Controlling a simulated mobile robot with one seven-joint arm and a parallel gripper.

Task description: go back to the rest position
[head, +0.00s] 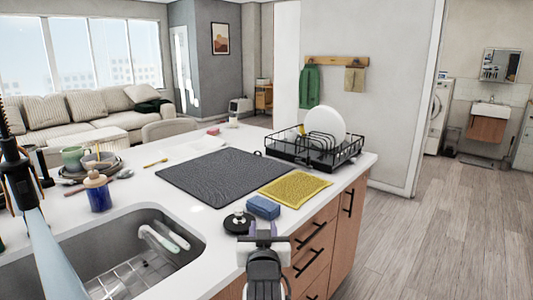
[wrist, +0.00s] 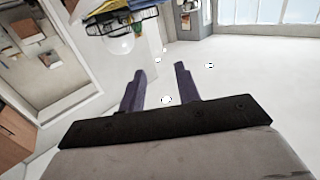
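My gripper (head: 263,231) is at the bottom centre of the head view, in front of the island's drawer side near the counter edge. In the wrist view its two purple fingers (wrist: 160,70) stand apart with nothing between them, so it is open and empty. The black sink stopper (head: 238,222) and the blue sponge (head: 263,207) lie on the counter just beyond it in the head view. The frames do not clearly show whether the gripper touches the counter edge.
The sink (head: 125,262) is at left, with a pale green-and-white item inside. A dark drying mat (head: 215,177), yellow cloth (head: 295,187) and dish rack (head: 345,155) with a white plate (head: 325,125) lie farther back. The floor (head: 440,235) at right is clear.

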